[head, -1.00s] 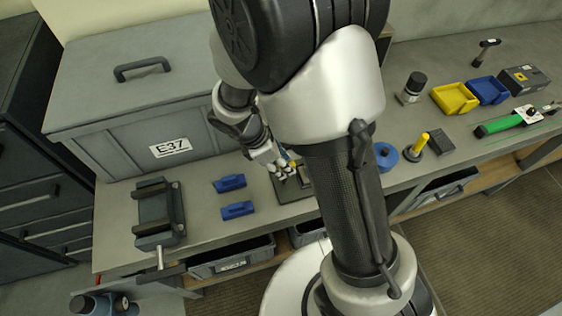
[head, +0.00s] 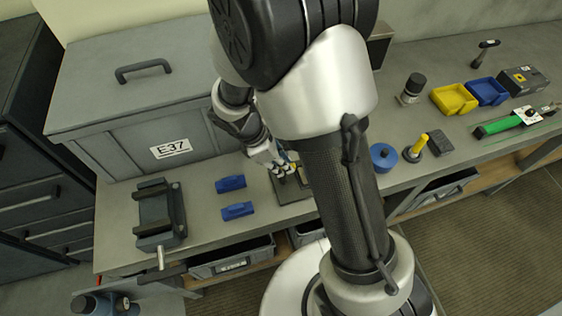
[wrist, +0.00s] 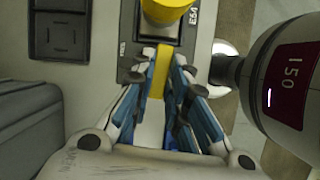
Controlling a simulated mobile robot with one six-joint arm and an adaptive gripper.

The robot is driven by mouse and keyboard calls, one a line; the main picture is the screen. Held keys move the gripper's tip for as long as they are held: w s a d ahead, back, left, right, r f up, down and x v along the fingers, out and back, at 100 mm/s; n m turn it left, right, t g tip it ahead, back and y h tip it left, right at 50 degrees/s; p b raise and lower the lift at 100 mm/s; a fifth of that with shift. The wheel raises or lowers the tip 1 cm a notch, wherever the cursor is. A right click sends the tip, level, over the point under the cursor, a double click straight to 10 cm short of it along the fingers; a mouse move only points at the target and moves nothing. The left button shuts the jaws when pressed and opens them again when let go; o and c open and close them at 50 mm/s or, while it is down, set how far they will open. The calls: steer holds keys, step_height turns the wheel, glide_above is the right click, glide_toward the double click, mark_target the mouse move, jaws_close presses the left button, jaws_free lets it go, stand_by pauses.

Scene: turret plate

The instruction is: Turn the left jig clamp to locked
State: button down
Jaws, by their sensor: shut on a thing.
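The jig's dark plate (head: 290,190) lies on the bench under my gripper, partly hidden by my arm. It also shows in the wrist view (wrist: 128,42), with small white labels. My gripper (head: 284,170) is low over the plate. In the wrist view, my gripper's fingers (wrist: 168,72) are shut around a narrow yellow piece (wrist: 158,70), which appears to be the left clamp's handle. Its base and how far it is turned are mostly hidden by the fingers. A larger yellow knob (wrist: 166,9) stands on the plate just beyond the fingertips.
The grey case marked E37 (head: 110,150) stands left of my gripper. Two blue blocks (head: 231,183) and a dark vise (head: 157,212) lie on the bench left of the plate. A blue round part (head: 384,158) and a yellow-handled tool (head: 415,146) stand to the right.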

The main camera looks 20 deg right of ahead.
steer(key=m+p, duration=0.1)
steer(key=m, duration=0.1)
steer(key=m+g, duration=0.1)
steer(key=m, duration=0.1)
steer(key=shift+w+d+y+p, duration=0.1)
steer(key=shift+w+y+p, duration=0.1)
steer(key=shift+y+p, duration=0.2)
steer(key=m+g, duration=0.1)
steer(key=m, duration=0.1)
steer(key=m+g+y+p, duration=0.1)
steer(key=m, duration=0.1)
steer(key=shift+w+d+m, duration=0.15)
steer(key=shift+m, duration=0.25)
steer(key=m, duration=0.2)
steer(key=m+y, duration=0.1)
steer(key=m, duration=0.1)
steer(key=shift+w+d+g+y+p, duration=0.1)
steer(key=shift+d+g+y+p, duration=0.05)
steer(key=shift+g+y+p, duration=0.2)
steer(key=shift+d+m+y, duration=0.1)
steer(key=shift+m+y, duration=0.45)
steer(key=shift+m, duration=1.25)
steer(key=c, duration=1.6)
jaws_free()
steer(key=shift+o, duration=0.2)
steer(key=shift+r, duration=0.1)
